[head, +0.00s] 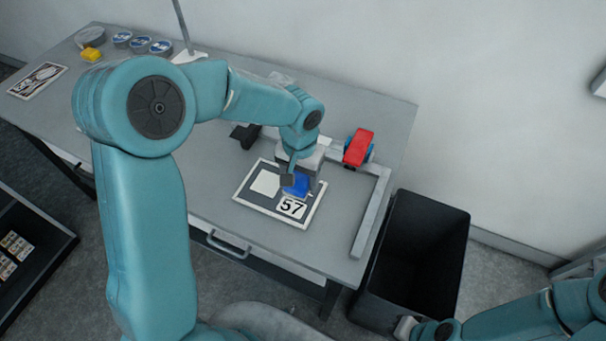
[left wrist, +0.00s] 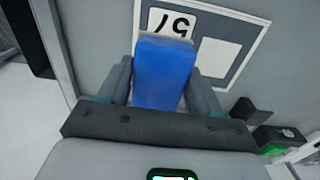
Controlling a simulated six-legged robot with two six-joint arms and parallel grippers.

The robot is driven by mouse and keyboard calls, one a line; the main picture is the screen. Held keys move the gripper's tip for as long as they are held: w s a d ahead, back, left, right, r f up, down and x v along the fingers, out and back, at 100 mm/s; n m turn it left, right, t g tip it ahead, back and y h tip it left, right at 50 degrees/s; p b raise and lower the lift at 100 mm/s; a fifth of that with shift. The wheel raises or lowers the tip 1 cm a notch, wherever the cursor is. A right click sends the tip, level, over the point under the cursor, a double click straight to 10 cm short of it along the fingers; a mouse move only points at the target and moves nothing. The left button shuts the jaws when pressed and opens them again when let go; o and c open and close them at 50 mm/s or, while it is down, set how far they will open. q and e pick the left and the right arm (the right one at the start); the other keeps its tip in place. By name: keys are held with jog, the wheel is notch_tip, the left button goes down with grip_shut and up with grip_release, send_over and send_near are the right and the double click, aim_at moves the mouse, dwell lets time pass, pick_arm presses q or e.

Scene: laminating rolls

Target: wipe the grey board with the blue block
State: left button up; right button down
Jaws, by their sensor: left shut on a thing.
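The grey board (head: 262,204) lies on the table and has a white border, a white square and a card marked 57. It also shows in the left wrist view (left wrist: 210,26). My left gripper (head: 298,178) is shut on the blue block (head: 300,187) over the right part of the board, beside the 57 card. In the left wrist view the blue block (left wrist: 160,72) sits between the two fingers. I cannot tell whether its underside touches the board. My right gripper (head: 405,327) is low at the right, away from the table; its jaw opening is unclear.
A black bin (head: 415,255) stands right of the table. Round tins (head: 141,44) and a yellow object (head: 91,54) are at the back left.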

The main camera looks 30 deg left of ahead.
aim_at(297, 200)
pick_arm(q)
jog(key=shift+a+r+p, duration=0.1)
jog(key=shift+r+p, duration=0.25)
jog(key=shift+r, duration=0.05)
jog(key=shift+s+a+f+b, duration=0.25)
jog(key=shift+f+b, duration=0.1)
jog(key=shift+f, duration=0.05)
jog(key=shift+s+f, duration=0.1)
jog(key=shift+f, duration=0.2)
notch_tip(297, 200, down, 3)
jog(key=b, duration=0.2)
jog(key=shift+b, duration=0.3)
jog(key=shift+f+b, duration=0.45)
jog(key=shift+f, duration=0.4)
jog(key=shift+f+b, duration=0.95)
